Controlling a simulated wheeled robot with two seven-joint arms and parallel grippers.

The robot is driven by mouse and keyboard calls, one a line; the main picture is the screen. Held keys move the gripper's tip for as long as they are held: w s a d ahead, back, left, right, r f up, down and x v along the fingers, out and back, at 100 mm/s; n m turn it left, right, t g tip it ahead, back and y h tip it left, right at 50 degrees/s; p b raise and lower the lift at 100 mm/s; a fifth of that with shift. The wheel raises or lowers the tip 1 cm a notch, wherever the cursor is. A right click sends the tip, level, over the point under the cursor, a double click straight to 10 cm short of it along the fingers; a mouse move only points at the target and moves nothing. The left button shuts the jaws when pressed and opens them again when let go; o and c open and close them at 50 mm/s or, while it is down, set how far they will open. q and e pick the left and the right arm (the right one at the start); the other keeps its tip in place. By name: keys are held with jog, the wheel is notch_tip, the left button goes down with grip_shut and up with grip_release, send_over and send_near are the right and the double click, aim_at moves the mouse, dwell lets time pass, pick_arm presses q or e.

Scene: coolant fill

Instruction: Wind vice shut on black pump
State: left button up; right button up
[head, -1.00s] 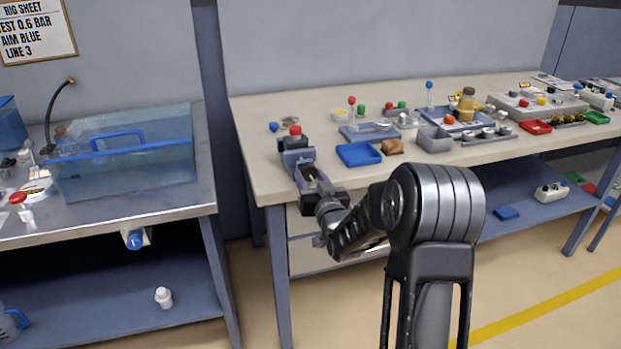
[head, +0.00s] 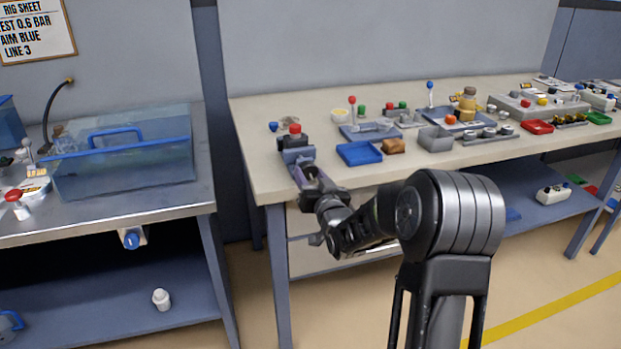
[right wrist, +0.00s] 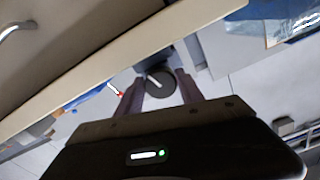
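The vice (head: 297,155) is at the left front corner of the beige bench. The black pump (head: 293,141), with a red top, stands upright at the vice; the jaws' contact with it is too small to tell. My right gripper (head: 305,172) reaches the vice from the front. In the right wrist view its purple fingers (right wrist: 160,88) lie on either side of a round dark knob (right wrist: 158,84) with a white mark, apparently the vice's handle, and seem to touch it. My left gripper is out of view.
A blue tray (head: 359,153) and a brown block (head: 393,146) lie right of the vice. A grey bin (head: 435,139) and several small parts stand farther right. A steel bench with a clear water tank (head: 125,160) stands left, across a narrow gap.

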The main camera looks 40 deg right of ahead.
jog(key=o, duration=0.4)
jog(key=v, duration=0.7)
jog(key=shift+s+a+b, duration=0.15)
jog(key=shift+s+b, duration=0.25)
